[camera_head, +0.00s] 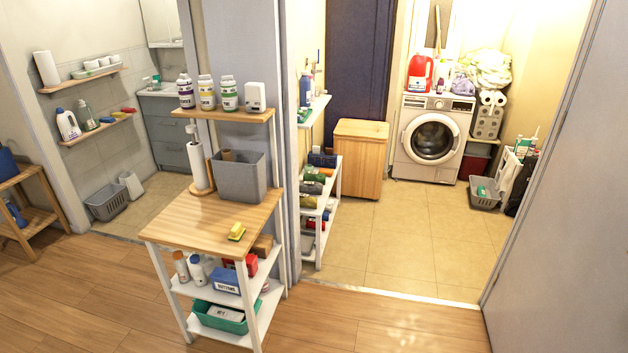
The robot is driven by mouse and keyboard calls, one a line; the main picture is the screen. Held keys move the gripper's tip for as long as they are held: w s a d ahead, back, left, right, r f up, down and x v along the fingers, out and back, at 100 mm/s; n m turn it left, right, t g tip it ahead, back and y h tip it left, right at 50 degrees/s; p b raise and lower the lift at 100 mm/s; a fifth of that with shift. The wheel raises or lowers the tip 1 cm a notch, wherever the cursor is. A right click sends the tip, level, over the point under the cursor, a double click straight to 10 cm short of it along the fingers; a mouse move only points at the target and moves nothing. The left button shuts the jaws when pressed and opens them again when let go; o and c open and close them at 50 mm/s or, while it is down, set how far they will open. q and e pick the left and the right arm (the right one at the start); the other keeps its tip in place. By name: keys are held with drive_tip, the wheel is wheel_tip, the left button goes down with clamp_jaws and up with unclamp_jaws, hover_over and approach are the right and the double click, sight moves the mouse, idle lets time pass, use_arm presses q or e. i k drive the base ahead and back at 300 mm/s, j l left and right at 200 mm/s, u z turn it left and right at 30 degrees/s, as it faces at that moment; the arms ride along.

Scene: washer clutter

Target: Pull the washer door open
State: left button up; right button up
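The washer (411,164) is a pale front-loading machine against the far wall of the tiled room beyond the doorway. Its round washer door (432,138) has a dark glass centre and a light rim, and it looks shut. The washer is far from my viewpoint. Neither of my grippers shows in the head view.
A wooden-topped shelf cart (165,234) stands in front, left of the doorway. A white rack (325,228) and a wooden hamper (358,160) line the tiled room's left side. A grey basket (484,193) sits right of the washer. The tiled floor (420,235) between is clear.

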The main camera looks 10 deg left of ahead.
sight(407, 136)
drive_tip(key=i+u, duration=0.5)
drive_tip(key=i, duration=1.05)
